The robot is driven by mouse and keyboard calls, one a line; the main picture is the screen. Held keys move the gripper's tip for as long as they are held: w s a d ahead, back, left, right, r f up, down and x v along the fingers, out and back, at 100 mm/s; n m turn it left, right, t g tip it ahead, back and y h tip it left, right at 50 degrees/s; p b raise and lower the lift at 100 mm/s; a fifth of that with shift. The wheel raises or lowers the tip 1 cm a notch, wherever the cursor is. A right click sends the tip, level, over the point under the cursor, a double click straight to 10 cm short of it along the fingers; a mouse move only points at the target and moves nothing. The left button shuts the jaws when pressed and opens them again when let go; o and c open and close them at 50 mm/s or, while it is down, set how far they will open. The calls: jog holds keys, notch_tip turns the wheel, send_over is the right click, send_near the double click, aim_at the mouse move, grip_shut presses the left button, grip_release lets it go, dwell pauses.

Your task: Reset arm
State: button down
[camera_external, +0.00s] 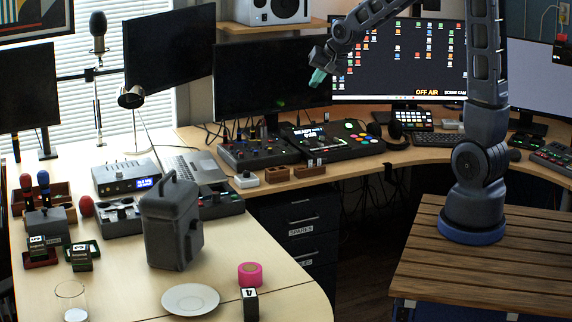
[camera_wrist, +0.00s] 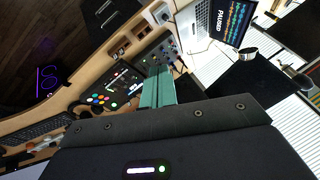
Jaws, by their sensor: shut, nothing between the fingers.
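My gripper (camera_external: 318,77) is raised high in the external view, in front of the monitors and above the back of the corner desk. Its teal fingers are together with nothing between them. In the wrist view the teal fingers (camera_wrist: 158,90) show past the dark edge of the gripper body, over the control panels. My arm bends up from its blue-ringed base on the wooden platform (camera_external: 480,262) at the right.
On the desk (camera_external: 250,215) stand a dark canister (camera_external: 172,225), a white plate (camera_external: 190,299), a pink tape roll (camera_external: 250,274), a glass (camera_external: 72,300) and a laptop (camera_external: 196,168). Monitors (camera_external: 270,75) line the back. A button panel (camera_external: 338,138) lies below my gripper. Air around my gripper looks clear.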

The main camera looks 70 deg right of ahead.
jog(key=s+a+r+n+y, duration=0.1)
jog(key=s+a+r+n, duration=0.35)
jog(key=s+a, duration=0.4)
jog(key=s+a+r+n+g, duration=0.1)
jog(key=s+a+n, duration=0.3)
jog(key=s, duration=0.6)
jog(key=s+a+r+n+g+y, duration=0.1)
jog(key=s+a+n, duration=0.3)
jog(key=s+a, duration=0.5)
jog(key=shift+s+a+y, duration=0.3)
jog(key=shift+s, duration=0.4)
jog(key=c, duration=2.1)
grip_release()
jog(key=shift+r, duration=0.1)
